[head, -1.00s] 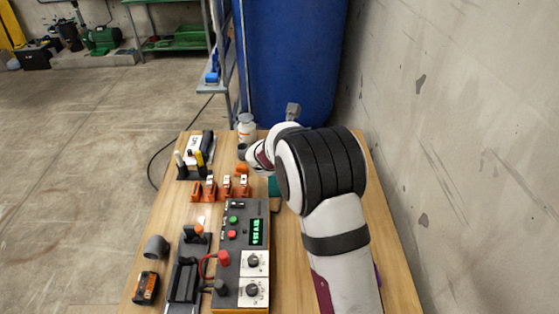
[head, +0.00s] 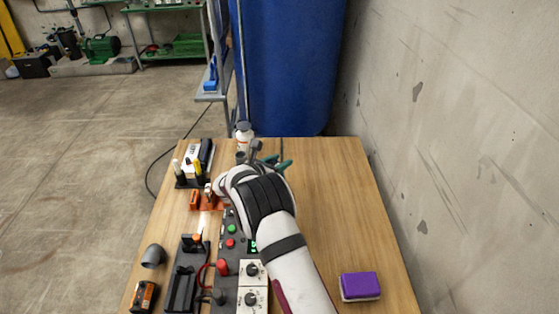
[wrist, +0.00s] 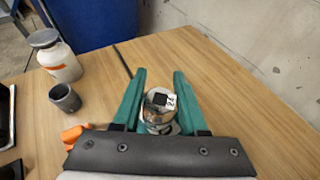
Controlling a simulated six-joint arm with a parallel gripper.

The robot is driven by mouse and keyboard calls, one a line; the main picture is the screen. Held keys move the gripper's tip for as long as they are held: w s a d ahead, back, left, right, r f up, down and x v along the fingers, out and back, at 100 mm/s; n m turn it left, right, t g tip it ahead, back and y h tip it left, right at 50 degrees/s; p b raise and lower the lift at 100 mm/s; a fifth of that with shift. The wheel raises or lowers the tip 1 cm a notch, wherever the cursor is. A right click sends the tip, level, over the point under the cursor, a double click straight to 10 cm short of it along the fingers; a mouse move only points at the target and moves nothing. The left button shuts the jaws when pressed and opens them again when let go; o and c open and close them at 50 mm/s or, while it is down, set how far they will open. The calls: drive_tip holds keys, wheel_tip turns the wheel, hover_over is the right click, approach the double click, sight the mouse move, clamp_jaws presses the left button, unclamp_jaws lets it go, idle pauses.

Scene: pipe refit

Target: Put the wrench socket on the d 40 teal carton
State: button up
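The wrench socket (wrist: 159,104) is a shiny metal cylinder with a dark square and a white label with dark marks on its upper face. It fills the space between the teal fingers of my gripper (wrist: 160,86) in the wrist view, seemingly touching both. My gripper also shows in the head view (head: 273,161), over the far middle of the table, right of a grey cup. My palm hides the socket's lower part. I cannot make out the d 40 teal carton now; my arm covers part of the table.
A white bottle (wrist: 55,57) and the grey cup (wrist: 65,97) stand left of my gripper. Orange holders (head: 207,202) and a control box (head: 253,272) lie to the left and nearer. A purple-and-white block (head: 360,286) lies at the near right. The right half of the wooden table is mostly clear.

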drive_tip(key=shift+o, duration=1.4)
